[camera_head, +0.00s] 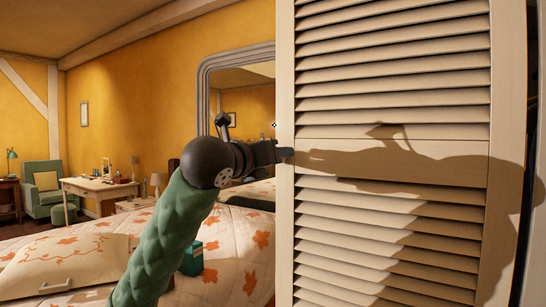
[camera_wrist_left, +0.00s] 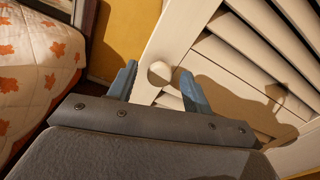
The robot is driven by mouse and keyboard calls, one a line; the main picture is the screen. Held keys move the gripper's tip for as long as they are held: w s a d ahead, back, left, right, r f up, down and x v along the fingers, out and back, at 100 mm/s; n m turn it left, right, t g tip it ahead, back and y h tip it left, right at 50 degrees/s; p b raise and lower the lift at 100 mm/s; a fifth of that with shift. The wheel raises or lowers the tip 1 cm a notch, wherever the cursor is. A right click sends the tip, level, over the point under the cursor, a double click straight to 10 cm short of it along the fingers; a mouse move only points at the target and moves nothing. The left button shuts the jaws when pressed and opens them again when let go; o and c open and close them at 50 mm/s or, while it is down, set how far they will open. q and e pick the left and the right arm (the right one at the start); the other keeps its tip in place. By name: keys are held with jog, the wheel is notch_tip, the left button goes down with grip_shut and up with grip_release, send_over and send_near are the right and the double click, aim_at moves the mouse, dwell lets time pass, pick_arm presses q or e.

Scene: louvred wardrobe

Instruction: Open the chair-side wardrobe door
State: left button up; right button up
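The cream louvred wardrobe door (camera_head: 391,148) fills the right half of the head view; it also shows in the left wrist view (camera_wrist_left: 232,90). I cannot tell whether it stands ajar. Its pale faceted knob (camera_wrist_left: 160,73) sits near the door's edge in the wrist view. My left gripper (camera_head: 284,155) is at the door's left edge in the head view. In the wrist view its two blue fingers (camera_wrist_left: 158,72) are apart, with the knob showing between their tips. I cannot tell whether either finger touches it. My right gripper is not in view.
A bed with a leaf-patterned quilt (camera_head: 100,245) lies left of the door, with a green box (camera_head: 192,259) on it. A mirror (camera_head: 240,95) stands behind my left gripper. A green armchair (camera_head: 42,180) and a desk (camera_head: 98,188) are far left.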

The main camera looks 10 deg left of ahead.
pick_arm(q)
jog(key=v, duration=0.7)
jog(key=shift+s+b, duration=0.4)
jog(key=shift+a, duration=0.1)
